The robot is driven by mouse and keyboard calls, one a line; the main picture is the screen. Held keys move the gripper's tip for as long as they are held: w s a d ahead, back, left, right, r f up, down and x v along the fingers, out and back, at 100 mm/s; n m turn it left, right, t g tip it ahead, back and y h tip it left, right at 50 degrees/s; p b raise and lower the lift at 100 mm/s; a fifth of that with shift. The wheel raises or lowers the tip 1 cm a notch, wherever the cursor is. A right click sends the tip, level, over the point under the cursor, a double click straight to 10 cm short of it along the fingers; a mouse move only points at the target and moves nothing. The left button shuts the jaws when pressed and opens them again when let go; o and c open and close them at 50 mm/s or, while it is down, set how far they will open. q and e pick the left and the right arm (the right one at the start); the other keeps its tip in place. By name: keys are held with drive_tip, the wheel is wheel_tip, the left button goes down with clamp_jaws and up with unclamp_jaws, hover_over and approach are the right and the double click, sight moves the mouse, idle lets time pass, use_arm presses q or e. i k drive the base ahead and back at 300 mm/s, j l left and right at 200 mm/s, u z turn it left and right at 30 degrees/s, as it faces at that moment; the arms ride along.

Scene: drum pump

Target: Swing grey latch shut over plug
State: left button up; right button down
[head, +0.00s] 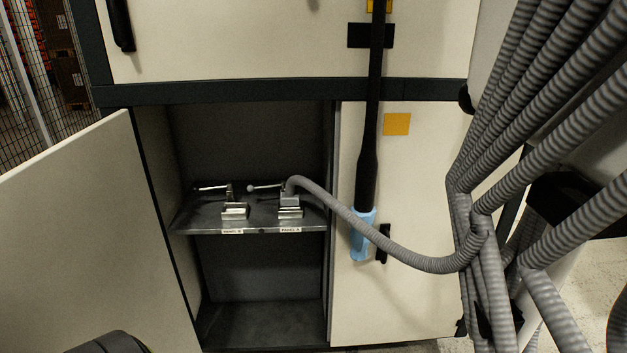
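Two metal sockets stand on a grey shelf (205,222) inside the open cabinet. The left socket (235,212) has no hose on it, and its thin latch lever (211,188) points left. At the right socket (290,212), the plug (291,198) on the end of a grey ribbed hose (345,213) sits at the top. A grey latch lever (264,187) with a ball end sticks out to the left beside this plug, not visibly over it. How deep the plug sits is too small to tell. Neither gripper is in view.
The cabinet door (75,230) stands open at the left. A black pole (368,150) with a light blue end (361,238) hangs before the right panel (400,300). Several thick grey hoses (545,120) crowd the right. The lower cabinet space is empty.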

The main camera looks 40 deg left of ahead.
sight(249, 188)
drive_tip(key=u, duration=1)
